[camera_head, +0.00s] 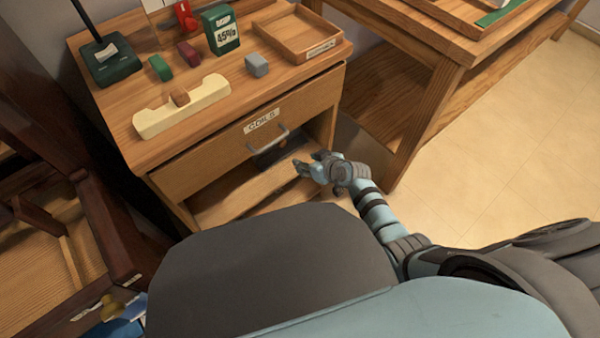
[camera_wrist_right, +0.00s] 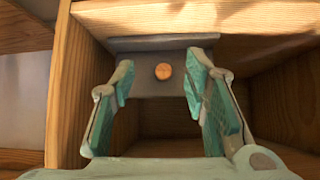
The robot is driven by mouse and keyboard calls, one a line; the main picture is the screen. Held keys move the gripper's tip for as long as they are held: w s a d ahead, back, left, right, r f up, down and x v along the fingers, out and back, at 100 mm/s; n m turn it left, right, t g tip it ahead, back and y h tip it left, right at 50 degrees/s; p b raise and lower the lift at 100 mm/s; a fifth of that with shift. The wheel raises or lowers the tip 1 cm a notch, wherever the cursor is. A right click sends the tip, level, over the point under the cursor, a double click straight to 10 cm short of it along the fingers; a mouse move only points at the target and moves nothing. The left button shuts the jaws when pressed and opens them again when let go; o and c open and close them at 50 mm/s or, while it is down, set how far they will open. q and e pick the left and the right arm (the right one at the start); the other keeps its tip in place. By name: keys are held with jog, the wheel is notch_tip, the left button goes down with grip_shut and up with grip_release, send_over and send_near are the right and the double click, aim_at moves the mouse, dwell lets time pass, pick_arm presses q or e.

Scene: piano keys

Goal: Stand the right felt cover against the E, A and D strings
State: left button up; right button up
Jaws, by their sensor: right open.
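My right gripper (camera_head: 306,162) is open in front of the wooden cabinet, just below its drawer handle. In the right wrist view its two teal-padded fingers (camera_wrist_right: 162,82) stand apart, with nothing clearly held. Between and beyond them is a dark grey panel (camera_wrist_right: 145,85) with a round orange-brown spot (camera_wrist_right: 163,71), set in a wooden compartment. A dark shape (camera_head: 276,157) shows under the handle in the head view. I cannot tell whether these are the same thing. I cannot make out a felt cover or E, A and D strings. My left gripper is not in view.
The cabinet drawer (camera_head: 220,150) has a label and a metal handle (camera_head: 268,140). On top are a cream holder (camera_head: 182,112), a grey cube (camera_head: 257,65), a wooden tray (camera_head: 325,45) and a green box (camera_head: 221,30). Floor is clear at right.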

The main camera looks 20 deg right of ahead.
aim_at(284, 143)
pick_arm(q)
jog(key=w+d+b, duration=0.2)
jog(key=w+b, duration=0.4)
pick_arm(e)
jog(key=shift+n+t+y, duration=0.5)
jog(key=shift+t, duration=0.1)
jog(key=w+a+f+b, duration=0.1)
jog(key=w, duration=0.2)
jog(key=w+a+f+b, duration=0.1)
jog(key=w, duration=0.2)
jog(key=w+a+f+b, duration=0.1)
jog(key=w+a, duration=0.1)
jog(key=w, duration=0.2)
jog(key=shift+w+f, duration=0.15)
jog(key=shift+w, duration=0.05)
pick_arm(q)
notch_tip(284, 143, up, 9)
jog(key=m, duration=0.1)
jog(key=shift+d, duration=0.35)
pick_arm(e)
jog(key=shift+w+a, duration=0.1)
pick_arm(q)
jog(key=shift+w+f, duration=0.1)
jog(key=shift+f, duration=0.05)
pick_arm(e)
jog(key=shift+c, duration=0.6)
